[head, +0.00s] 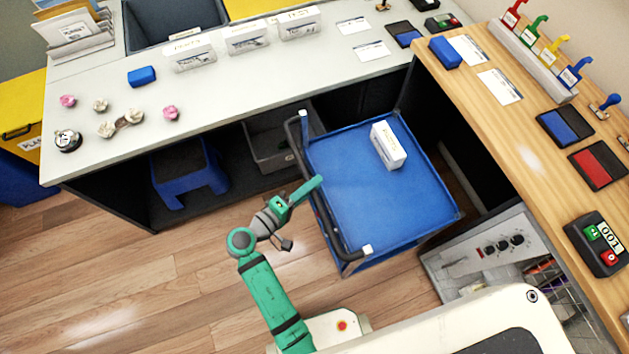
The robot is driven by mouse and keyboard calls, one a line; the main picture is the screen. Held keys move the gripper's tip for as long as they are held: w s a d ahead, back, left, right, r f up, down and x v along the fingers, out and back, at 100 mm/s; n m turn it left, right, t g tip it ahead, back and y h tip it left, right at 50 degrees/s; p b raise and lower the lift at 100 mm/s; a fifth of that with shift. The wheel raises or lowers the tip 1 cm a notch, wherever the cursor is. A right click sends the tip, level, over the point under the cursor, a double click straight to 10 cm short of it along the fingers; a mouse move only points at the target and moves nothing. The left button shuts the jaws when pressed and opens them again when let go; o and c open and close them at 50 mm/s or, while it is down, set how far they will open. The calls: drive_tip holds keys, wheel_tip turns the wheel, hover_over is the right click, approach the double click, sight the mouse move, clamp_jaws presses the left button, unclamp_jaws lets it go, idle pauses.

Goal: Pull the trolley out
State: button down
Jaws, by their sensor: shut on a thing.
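The trolley (375,205) has a blue top and a dark handle bar (335,228) with pale ends along its left side. It stands partly in the gap between the white counter and the wooden counter. A white box (388,145) lies on its top. My gripper (314,186), at the end of the green arm, is at the middle of the handle bar and is shut on it. The exact contact of the fingers is partly hidden.
The white counter (230,88) runs along the back, with a blue stool (188,178) and a grey bin (268,148) under it. The wooden counter (525,155) and a grey appliance (490,250) stand close on the right. Wood floor (130,270) is clear at the lower left.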

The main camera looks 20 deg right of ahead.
drive_tip(key=shift+a, duration=0.1)
drive_tip(key=c, duration=1.6)
unclamp_jaws()
drive_tip(key=shift+c, duration=0.2)
drive_tip(key=v, duration=1)
drive_tip(key=shift+s+a, duration=0.15)
drive_tip(key=shift+a, duration=0.2)
